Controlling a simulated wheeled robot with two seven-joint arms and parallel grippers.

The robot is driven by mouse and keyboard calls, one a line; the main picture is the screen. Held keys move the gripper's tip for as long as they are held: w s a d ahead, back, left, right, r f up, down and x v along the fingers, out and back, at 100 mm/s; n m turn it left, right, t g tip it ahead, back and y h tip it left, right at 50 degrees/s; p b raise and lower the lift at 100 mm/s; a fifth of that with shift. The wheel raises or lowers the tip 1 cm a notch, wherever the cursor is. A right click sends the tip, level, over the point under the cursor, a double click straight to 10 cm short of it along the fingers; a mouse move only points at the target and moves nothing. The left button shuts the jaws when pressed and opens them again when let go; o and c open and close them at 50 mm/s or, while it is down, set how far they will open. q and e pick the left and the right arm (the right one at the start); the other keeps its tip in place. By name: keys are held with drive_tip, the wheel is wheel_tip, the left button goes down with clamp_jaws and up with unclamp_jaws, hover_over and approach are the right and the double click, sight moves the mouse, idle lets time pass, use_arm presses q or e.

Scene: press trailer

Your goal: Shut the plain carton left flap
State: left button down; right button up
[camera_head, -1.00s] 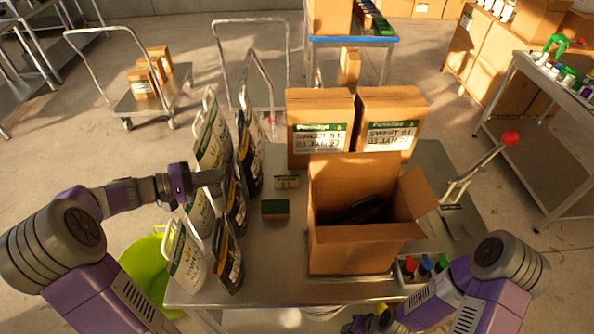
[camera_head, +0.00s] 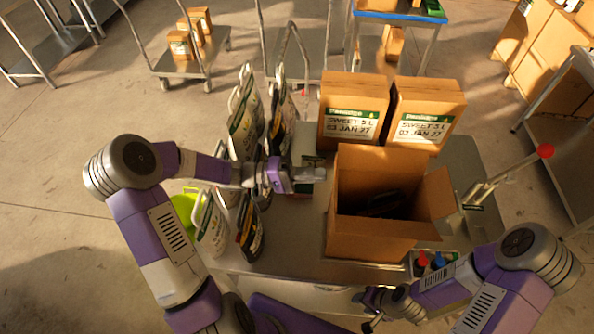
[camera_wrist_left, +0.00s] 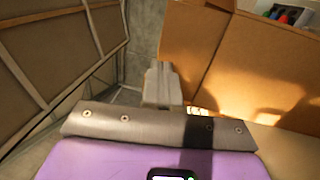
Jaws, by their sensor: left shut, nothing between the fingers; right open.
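The plain carton (camera_head: 368,240) stands open on the metal bench, with a dark item (camera_head: 382,202) inside. Its far panel stands upright and its right flap (camera_head: 437,193) sticks outward. I cannot clearly make out the left flap in the head view. My left gripper (camera_head: 320,174) is shut and empty, just left of the carton's upper left edge; I cannot tell if it touches. In the left wrist view the shut fingers (camera_wrist_left: 160,84) are beside brown carton panels (camera_wrist_left: 255,70). My right gripper (camera_head: 371,308) is open, low in front of the bench.
Two labelled cartons (camera_head: 352,110) (camera_head: 425,113) stand behind the plain carton. Pouches (camera_head: 247,225) stand in rows to the left, under and beside my left arm. A tray of bottles with coloured caps (camera_head: 437,262) is at right front. A red-knobbed lever (camera_head: 545,151) rises at right.

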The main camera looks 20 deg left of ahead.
use_arm(q)
drive_tip(key=shift+x, duration=0.9)
drive_tip(key=shift+r, duration=0.1)
